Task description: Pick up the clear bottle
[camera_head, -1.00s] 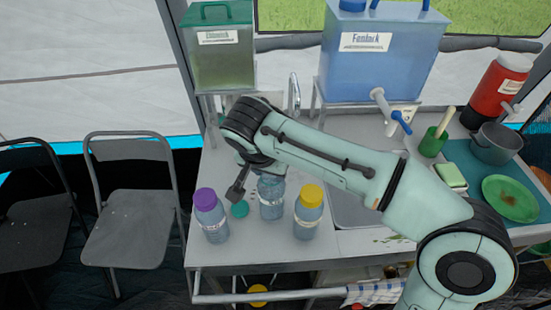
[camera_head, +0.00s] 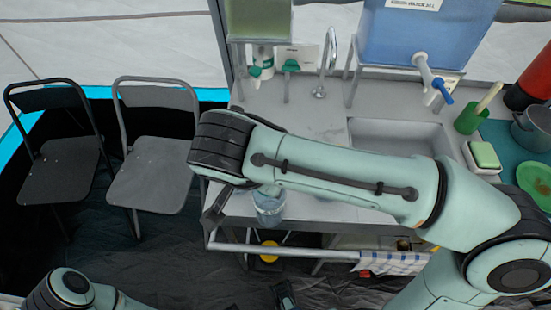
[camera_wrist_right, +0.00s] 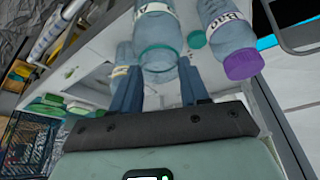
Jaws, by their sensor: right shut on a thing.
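The clear bottle (camera_wrist_right: 155,28) has a white label and a teal band at its top in the right wrist view. The fingers of my right gripper (camera_wrist_right: 160,92) are on either side of it, closed on it. In the head view a bottle body (camera_head: 268,207) shows below my right forearm, by the table's front edge; the forearm hides its top and the grip. I cannot tell whether it touches the table. My left arm shows at the bottom left of the head view; a dark part at the bottom edge may be its gripper, but its jaws are not clear.
A purple-capped bottle (camera_wrist_right: 232,42) stands close beside the held bottle, with a flat teal cap (camera_wrist_right: 196,39) between. Another labelled bottle (camera_wrist_right: 122,55) is partly behind the left finger. A sink (camera_head: 400,136), green soap block (camera_head: 484,155) and two chairs (camera_head: 155,145) are around.

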